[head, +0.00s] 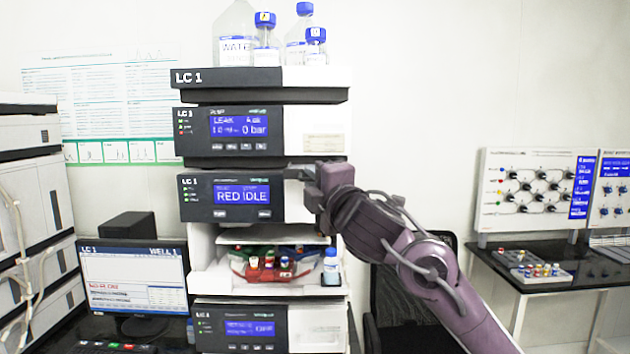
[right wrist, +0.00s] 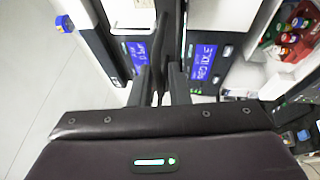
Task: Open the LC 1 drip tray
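The LC 1 stack stands in the middle of the head view. Its pump module (head: 231,131) shows LEAK and 0 bar; the module below it (head: 230,197) reads RED IDLE. My right gripper (head: 297,173) is at the right front of the stack, level with the seam between these two modules. In the right wrist view its dark fingers (right wrist: 159,84) stand apart, pointing at a dark band between the two blue displays. The drip tray cannot be made out clearly; the gripper covers part of that seam. I cannot tell whether the fingers touch anything. My left gripper is not in view.
Solvent bottles (head: 265,40) with blue caps stand on top of the stack. Below, an open bay holds coloured vials and a blue-capped bottle (head: 331,266). A monitor (head: 133,283) stands at left, a black table (head: 540,262) at right.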

